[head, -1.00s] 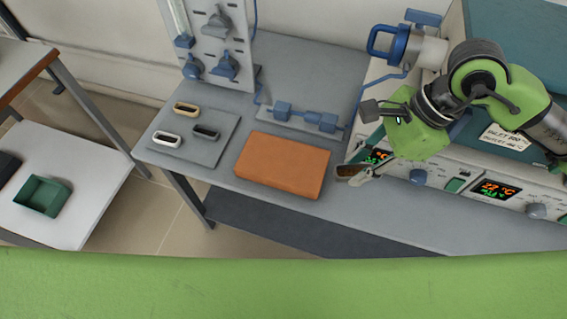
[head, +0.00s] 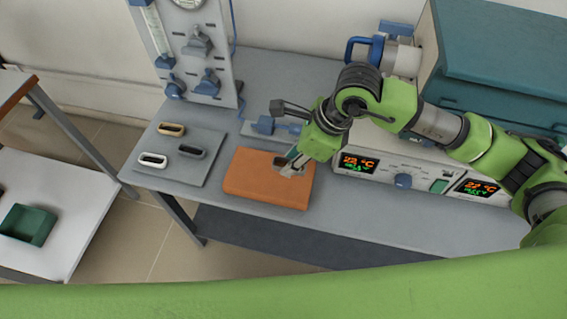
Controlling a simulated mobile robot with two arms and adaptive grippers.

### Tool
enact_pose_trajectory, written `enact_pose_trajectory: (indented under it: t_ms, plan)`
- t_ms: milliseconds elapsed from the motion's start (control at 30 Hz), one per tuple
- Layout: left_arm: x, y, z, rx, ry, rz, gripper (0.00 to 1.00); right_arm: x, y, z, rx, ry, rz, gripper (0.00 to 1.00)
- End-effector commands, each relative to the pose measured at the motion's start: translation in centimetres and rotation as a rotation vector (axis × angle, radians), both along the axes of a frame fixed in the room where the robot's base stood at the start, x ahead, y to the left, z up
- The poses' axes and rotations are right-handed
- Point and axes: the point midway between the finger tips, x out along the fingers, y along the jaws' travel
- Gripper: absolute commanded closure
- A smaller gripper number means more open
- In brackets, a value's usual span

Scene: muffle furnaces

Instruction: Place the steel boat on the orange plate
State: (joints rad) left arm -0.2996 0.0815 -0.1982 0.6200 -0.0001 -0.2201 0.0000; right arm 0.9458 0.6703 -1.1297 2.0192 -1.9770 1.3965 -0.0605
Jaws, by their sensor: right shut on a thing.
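The orange plate (head: 268,191) is a thick slab lying on the grey bench. My right gripper (head: 288,168) reaches in from the right, over the plate's upper right part. It is shut on a small dark boat, the steel boat (head: 280,161), mostly hidden by the fingers. I cannot tell whether the boat touches the plate or is just above it. My left gripper is out of view.
A grey mat (head: 206,170) left of the plate holds a tan boat (head: 172,129), a white boat (head: 153,160) and a dark grey boat (head: 192,151). The furnace control front (head: 417,180) stands right of the plate. A green tray (head: 28,225) sits on the white side table.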

Motion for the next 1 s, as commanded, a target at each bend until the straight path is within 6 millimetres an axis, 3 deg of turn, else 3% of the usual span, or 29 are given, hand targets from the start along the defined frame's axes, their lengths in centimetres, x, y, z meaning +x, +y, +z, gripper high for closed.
enact_pose_trajectory:
  t_ms: [367, 567, 933, 967, 1000]
  plan:
    - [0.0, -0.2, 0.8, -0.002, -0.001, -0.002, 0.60, 1.8, 1.8, -3.0, -0.001, -0.002, 0.001, 1.00]
    - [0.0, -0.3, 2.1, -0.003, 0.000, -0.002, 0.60, 1.7, 1.7, -5.6, 0.000, 0.001, 0.000, 1.00]
    - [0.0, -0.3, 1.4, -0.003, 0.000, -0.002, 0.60, 1.8, 1.7, -6.4, 0.001, -0.003, 0.001, 1.00]
    - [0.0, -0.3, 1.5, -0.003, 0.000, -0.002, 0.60, 1.8, 1.7, -6.2, 0.000, -0.002, 0.000, 0.73]
    - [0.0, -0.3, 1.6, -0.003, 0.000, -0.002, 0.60, 1.8, 1.7, -6.2, 0.000, -0.002, 0.000, 0.63]
